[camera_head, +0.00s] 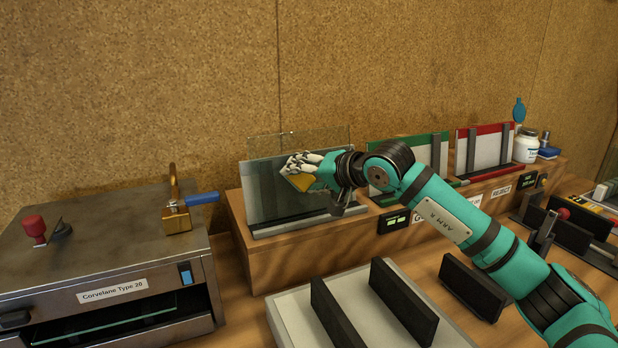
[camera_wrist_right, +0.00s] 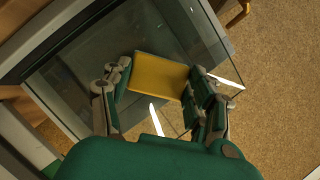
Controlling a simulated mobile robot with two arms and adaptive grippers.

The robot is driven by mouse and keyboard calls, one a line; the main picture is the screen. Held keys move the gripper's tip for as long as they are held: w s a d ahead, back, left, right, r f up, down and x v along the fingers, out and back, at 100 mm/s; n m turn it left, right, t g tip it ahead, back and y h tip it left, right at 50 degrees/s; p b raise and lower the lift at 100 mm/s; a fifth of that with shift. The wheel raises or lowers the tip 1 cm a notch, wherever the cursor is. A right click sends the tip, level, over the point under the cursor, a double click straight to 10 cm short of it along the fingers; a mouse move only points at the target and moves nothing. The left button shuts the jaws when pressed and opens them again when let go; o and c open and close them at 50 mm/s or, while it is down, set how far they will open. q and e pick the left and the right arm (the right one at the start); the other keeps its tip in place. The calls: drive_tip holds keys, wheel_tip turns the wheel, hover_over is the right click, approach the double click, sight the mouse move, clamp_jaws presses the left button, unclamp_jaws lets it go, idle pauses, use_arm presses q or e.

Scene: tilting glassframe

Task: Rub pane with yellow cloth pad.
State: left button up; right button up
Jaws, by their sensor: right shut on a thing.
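The glass pane (camera_head: 268,193) stands upright in a frame on the wooden ledge in the head view. It also shows in the right wrist view (camera_wrist_right: 95,60), behind the pad. My right gripper (camera_head: 300,176) is in front of the pane's upper right part. It is shut on the yellow cloth pad (camera_head: 299,183), which shows between the two fingers in the right wrist view (camera_wrist_right: 157,77). The pad is at or very close to the glass; I cannot tell whether it touches. My left gripper is not in view.
A metal machine (camera_head: 110,250) labelled Corvelane Type 20 stands at the left, with a brass and blue tool (camera_head: 177,205) on top. Green (camera_head: 412,152) and red (camera_head: 485,150) framed panels and a white jar (camera_head: 526,147) stand on the ledge at right. A pale tray (camera_head: 290,315) with dark dividers lies in front.

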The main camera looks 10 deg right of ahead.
drive_tip(key=shift+s+d+b, duration=0.15)
drive_tip(key=shift+s+b, duration=0.35)
drive_tip(key=shift+s, duration=0.2)
drive_tip(key=shift+s+d+r+b, duration=0.2)
drive_tip(key=shift+s+b, duration=0.1)
drive_tip(key=shift+s, duration=0.45)
drive_tip(key=shift+s+d+r+b, duration=0.1)
drive_tip(key=shift+s+r+b, duration=0.15)
drive_tip(key=shift+s, duration=0.45)
drive_tip(key=shift+s+d+r+b, duration=0.15)
drive_tip(key=shift+s+b, duration=0.2)
drive_tip(key=shift+s, duration=0.4)
drive_tip(key=s, duration=0.1)
drive_tip(key=s+b, duration=0.1)
drive_tip(key=shift+s+d+r+b, duration=0.2)
drive_tip(key=shift+s+d+b, duration=0.1)
drive_tip(key=shift+s, duration=0.1)
